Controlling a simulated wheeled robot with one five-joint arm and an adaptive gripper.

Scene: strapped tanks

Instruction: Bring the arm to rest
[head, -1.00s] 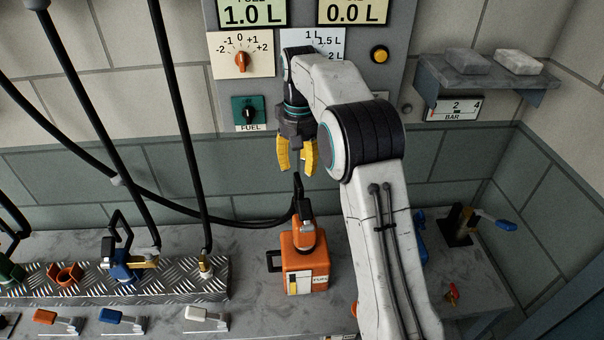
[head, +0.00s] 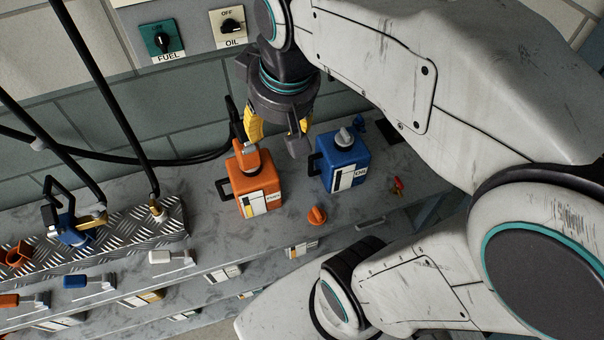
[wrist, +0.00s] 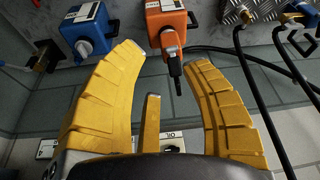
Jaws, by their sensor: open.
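My gripper (head: 278,128) hangs above the bench in the head view, its yellow fingers pointing down and apart, with nothing between them. In the wrist view my gripper (wrist: 165,75) shows its yellow fingers spread open and empty. My arm is folded back, its pale links filling the right side of the head view. The orange fuel tank (head: 245,190) stands upright below and left of the fingers, and also shows in the wrist view (wrist: 167,22). The blue oil tank (head: 342,165) stands upright to its right, and also shows in the wrist view (wrist: 88,25).
A dark hose with a nozzle (head: 236,118) reaches the orange tank's top. An orange cap (head: 317,216) lies on the bench. A ribbed metal rack (head: 110,235) with a blue nozzle is at left. Fuel knob (head: 162,42) and oil knob (head: 230,26) are on the wall panel behind.

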